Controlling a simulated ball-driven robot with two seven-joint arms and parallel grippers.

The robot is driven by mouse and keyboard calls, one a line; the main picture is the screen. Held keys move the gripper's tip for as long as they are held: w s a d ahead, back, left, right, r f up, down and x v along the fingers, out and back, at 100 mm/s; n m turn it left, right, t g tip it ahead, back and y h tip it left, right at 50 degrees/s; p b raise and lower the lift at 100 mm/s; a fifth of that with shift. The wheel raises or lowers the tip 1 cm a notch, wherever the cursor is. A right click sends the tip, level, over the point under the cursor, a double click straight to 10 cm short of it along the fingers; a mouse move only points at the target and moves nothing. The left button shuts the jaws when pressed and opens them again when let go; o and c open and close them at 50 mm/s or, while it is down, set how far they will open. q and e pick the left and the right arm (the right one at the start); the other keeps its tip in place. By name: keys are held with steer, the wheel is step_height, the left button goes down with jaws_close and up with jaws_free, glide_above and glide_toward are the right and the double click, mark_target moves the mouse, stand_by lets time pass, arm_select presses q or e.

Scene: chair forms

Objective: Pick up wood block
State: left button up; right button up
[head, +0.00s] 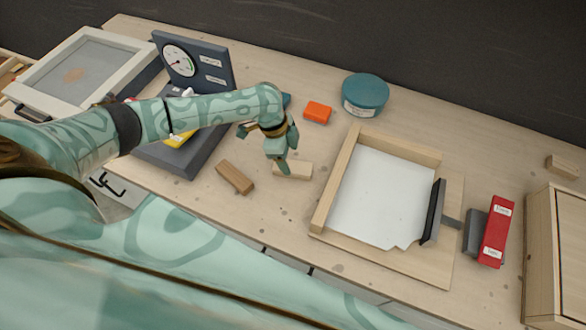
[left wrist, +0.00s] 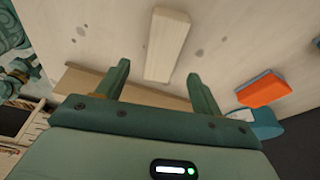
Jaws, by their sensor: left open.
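A pale wood block (head: 300,171) lies on the workbench, its left end partly hidden by my left gripper (head: 284,162). In the left wrist view the pale block (left wrist: 167,45) lies lengthwise just beyond the fingertips of the left gripper (left wrist: 158,70), roughly in line with the gap. The jaws are open with nothing between them. A darker brown wood block (head: 235,177) lies to the left of the pale one. A small wood block (head: 562,166) lies at the far right. My right gripper is not in view.
An orange block (head: 318,112) and a round teal container (head: 365,95) stand behind. A wood-framed white tray (head: 317,215) is to the right, with a red box (head: 496,232) beyond. A dark gauge stand (head: 224,75) is at left.

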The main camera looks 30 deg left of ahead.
mark_target(292, 166)
arm_select(q)
steer(key=x, duration=0.1)
steer(key=b+x, duration=0.1)
steer(key=x, duration=0.2)
steer(key=shift+a+f, duration=0.2)
steer(key=shift+f, duration=0.25)
steer(key=c, duration=1.1)
steer(key=shift+r, duration=0.1)
